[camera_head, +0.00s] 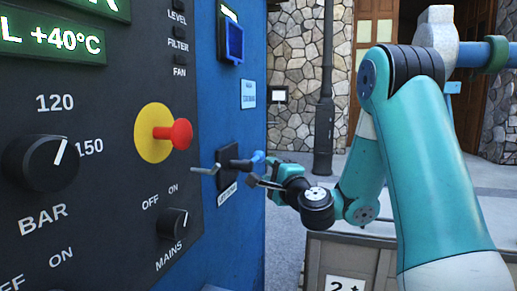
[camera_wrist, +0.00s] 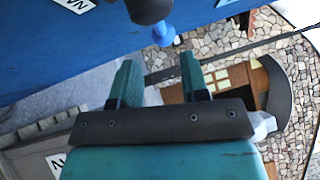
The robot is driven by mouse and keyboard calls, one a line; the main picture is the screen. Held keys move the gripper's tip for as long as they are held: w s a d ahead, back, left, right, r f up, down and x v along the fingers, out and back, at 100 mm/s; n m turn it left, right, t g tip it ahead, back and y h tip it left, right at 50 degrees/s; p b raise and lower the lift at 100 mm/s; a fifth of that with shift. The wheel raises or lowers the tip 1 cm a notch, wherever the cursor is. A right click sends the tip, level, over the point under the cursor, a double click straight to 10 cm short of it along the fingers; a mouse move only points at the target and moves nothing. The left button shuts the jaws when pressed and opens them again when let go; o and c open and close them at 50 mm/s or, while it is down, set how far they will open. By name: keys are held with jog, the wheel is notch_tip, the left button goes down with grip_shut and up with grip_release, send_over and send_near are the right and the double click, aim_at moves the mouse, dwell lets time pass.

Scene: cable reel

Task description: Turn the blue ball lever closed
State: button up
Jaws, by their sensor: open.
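The blue ball lever shows in the head view as a blue ball (camera_head: 258,157) on a dark stem that sticks out from a black mount (camera_head: 228,160) on the blue cabinet side. In the wrist view the ball (camera_wrist: 163,36) hangs from its dark stem (camera_wrist: 148,9), just beyond my fingertips and roughly between them. My gripper (camera_wrist: 157,66) is open, with a clear gap between its fingers and nothing held. In the head view my gripper (camera_head: 262,176) is close beside the ball. Whether it touches the ball cannot be told there.
The control panel holds a red button (camera_head: 178,133) on a yellow disc, a BAR knob (camera_head: 42,162) and a MAINS knob (camera_head: 173,223). A blue-framed box (camera_head: 233,42) is above the lever. A wooden crate (camera_head: 345,262) stands below my arm. Paving and a stone wall lie behind.

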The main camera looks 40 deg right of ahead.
aim_at(257, 160)
jog(key=w+p, duration=0.1)
jog(key=w, duration=0.1)
jog(key=w+r+p, duration=0.1)
jog(key=p, duration=0.1)
jog(key=w+p, duration=0.1)
jog(key=w, duration=0.1)
jog(key=shift+w+d+r, duration=0.2)
jog(key=shift+w+d, duration=0.1)
jog(key=shift+w+d+f+p, duration=0.15)
jog(key=shift+w+p, duration=0.5)
jog(key=shift+w, duration=0.05)
jog(key=shift+s, duration=0.1)
grip_shut()
